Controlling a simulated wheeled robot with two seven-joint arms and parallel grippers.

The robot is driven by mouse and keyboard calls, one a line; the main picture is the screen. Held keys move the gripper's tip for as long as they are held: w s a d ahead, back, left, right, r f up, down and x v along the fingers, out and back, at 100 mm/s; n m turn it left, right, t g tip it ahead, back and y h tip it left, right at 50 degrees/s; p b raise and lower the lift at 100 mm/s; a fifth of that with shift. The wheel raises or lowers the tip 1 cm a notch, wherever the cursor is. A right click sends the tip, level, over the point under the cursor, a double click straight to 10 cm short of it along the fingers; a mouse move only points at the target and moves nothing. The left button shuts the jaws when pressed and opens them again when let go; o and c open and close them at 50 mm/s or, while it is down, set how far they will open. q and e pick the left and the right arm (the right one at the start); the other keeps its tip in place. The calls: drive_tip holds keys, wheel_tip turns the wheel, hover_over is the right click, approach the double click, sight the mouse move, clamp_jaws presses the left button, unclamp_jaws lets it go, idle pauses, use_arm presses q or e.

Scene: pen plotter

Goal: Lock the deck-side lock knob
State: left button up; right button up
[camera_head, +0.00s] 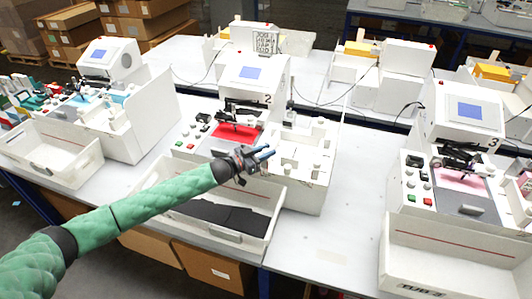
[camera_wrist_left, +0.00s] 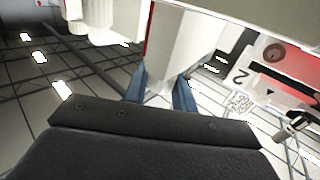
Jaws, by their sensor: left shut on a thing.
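My left gripper (camera_head: 262,155) is at the front left of the white deck (camera_head: 312,150) of plotter station 2. In the left wrist view its blue fingers (camera_wrist_left: 160,97) stand on either side of a pale, tapered knob-like part (camera_wrist_left: 168,50) and are shut on it. This part appears to be the deck-side lock knob; its turned position cannot be told. In the head view the gripper hides it. Several small white knobs stand on the deck. My right gripper is not in view.
A white tub (camera_head: 260,222) with dark sheets lies below my left forearm. The station's red plate (camera_head: 236,132) and pen carriage (camera_head: 245,110) are behind the gripper. Station 3 (camera_head: 462,115) stands to the right, with bare table (camera_head: 350,200) between.

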use_arm(q)
drive_tip(key=shift+w+a+f+m+g+h+b, duration=0.1)
drive_tip(key=shift+m+g+h+b, duration=0.5)
drive_tip(key=shift+m+g, duration=0.35)
drive_tip(key=shift+w+m+g+h+b, duration=0.1)
drive_tip(key=shift+m+g+h+b, duration=0.5)
drive_tip(key=shift+g, duration=0.55)
drive_tip(key=m+g+b, duration=0.2)
drive_tip(key=g, duration=0.2)
drive_tip(key=shift+s+m+h, duration=0.1)
drive_tip(key=shift+m+h, duration=0.15)
drive_tip(key=shift+h, duration=0.05)
drive_tip(key=shift+m+g+b, duration=0.3)
drive_tip(key=shift+g+b, duration=0.2)
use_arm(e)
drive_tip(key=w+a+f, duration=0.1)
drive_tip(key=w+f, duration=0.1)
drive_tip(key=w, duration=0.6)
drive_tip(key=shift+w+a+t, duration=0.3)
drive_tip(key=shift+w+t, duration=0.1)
use_arm(q)
drive_tip(key=shift+r, duration=0.2)
drive_tip(key=o, duration=1)
drive_tip(key=shift+c, duration=0.2)
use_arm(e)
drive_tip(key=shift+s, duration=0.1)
use_arm(q)
drive_tip(key=shift+f, duration=0.1)
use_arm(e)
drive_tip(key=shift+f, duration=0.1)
